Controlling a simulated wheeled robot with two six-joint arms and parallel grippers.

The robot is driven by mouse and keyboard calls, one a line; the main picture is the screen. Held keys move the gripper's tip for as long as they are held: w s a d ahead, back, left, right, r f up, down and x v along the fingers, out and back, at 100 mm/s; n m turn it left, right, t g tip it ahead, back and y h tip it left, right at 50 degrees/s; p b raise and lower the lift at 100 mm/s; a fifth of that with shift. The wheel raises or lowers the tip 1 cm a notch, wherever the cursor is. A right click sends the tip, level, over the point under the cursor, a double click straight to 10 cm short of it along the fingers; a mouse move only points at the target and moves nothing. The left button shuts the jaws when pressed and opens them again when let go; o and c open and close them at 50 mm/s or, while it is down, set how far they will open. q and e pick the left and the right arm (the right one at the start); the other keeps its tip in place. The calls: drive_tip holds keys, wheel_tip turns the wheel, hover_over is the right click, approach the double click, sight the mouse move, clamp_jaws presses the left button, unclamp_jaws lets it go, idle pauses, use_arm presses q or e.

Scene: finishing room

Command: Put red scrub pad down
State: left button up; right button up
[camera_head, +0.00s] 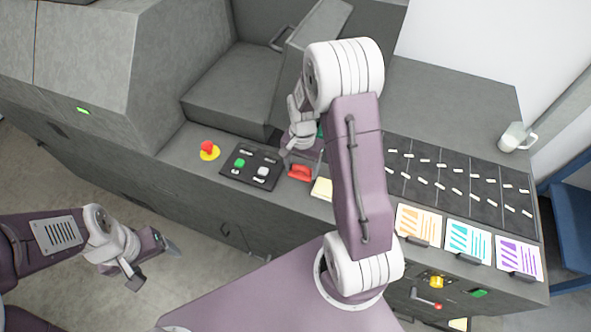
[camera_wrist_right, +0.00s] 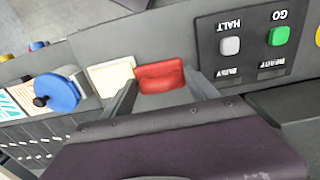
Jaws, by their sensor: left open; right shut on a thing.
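The red scrub pad (camera_head: 300,173) is at the front of the grey machine's ledge, between the control panel and a cream pad (camera_head: 322,188). In the right wrist view the red pad (camera_wrist_right: 160,76) sits between the two fingers of my right gripper (camera_wrist_right: 163,88), which is shut on it. Whether the pad touches the ledge is hard to tell. My right gripper (camera_head: 301,165) is partly hidden by its own arm in the head view. My left gripper (camera_head: 157,264) is open and empty, over the floor at lower left, away from the machine.
The black control panel (camera_head: 251,167) with green and white buttons and a red stop button (camera_head: 207,147) are left of the pad. A blue knob (camera_wrist_right: 58,92) stands beyond the cream pad (camera_wrist_right: 112,76).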

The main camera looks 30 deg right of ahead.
sight(298, 172)
drive_tip(key=shift+w+a+f, duration=0.15)
drive_tip(key=shift+w+f, duration=0.1)
drive_tip(key=shift+w, duration=0.2)
drive_tip(key=shift+w+a+f, duration=0.1)
drive_tip(key=shift+w+f, duration=0.1)
drive_tip(key=shift+w, duration=0.25)
drive_tip(key=shift+w+f, duration=0.2)
drive_tip(key=shift+f, duration=0.05)
drive_tip(key=shift+s, duration=0.15)
drive_tip(key=shift+s+a+f+p, duration=0.15)
drive_tip(key=shift+s+f+p, duration=0.35)
drive_tip(key=shift+f+p, duration=0.35)
drive_tip(key=shift+w+f, duration=0.15)
drive_tip(key=shift+f, duration=0.35)
drive_tip(key=shift+w+f, duration=0.15)
drive_tip(key=shift+f, duration=0.35)
drive_tip(key=shift+w+f, duration=0.15)
drive_tip(key=shift+w, duration=0.1)
drive_tip(key=shift+s+f, duration=0.15)
drive_tip(key=shift+s, duration=0.05)
drive_tip(key=o, duration=1.2)
drive_tip(key=shift+s, duration=0.1)
use_arm(q)
drive_tip(key=shift+s+r, duration=0.25)
drive_tip(key=shift+r, duration=0.85)
use_arm(e)
drive_tip(key=shift+o, duration=0.2)
